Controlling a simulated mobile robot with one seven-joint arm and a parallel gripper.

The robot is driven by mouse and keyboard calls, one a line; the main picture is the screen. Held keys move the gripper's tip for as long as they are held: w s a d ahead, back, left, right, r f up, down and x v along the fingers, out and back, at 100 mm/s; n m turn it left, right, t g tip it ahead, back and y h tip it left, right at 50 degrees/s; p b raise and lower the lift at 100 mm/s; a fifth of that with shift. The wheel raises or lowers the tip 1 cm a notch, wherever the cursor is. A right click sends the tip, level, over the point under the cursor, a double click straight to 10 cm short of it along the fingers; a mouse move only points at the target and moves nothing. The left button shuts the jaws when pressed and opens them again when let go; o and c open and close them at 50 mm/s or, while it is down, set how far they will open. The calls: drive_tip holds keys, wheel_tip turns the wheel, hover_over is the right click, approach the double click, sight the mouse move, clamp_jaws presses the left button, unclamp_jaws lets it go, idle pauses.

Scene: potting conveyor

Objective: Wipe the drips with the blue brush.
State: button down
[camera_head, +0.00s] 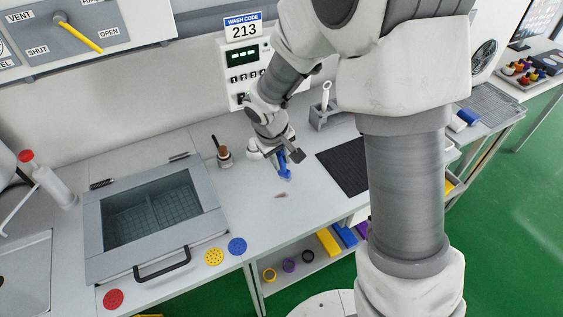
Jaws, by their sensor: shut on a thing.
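My gripper (278,155) reaches down over the grey worktop, right of the sink lid area. It is shut on a blue brush (285,171), which points downward close to the worktop. I cannot tell whether the brush touches the surface. A small brownish mark, which looks like drips (280,195), lies on the worktop just in front of the brush, apart from it in the picture. The fingertips are partly hidden by my wrist and the brush.
Left of my gripper stands a small brown pot with a dark handle (223,155). A recessed grey basin with a framed lid (150,265) lies further left. A black mat (343,170) and a grey holder with a white tool (325,115) are to the right. Worktop around the mark is clear.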

sight(281, 153)
drive_tip(key=shift+r+p, duration=0.9)
drive_tip(key=shift+r, duration=0.7)
drive_tip(key=shift+f, duration=0.15)
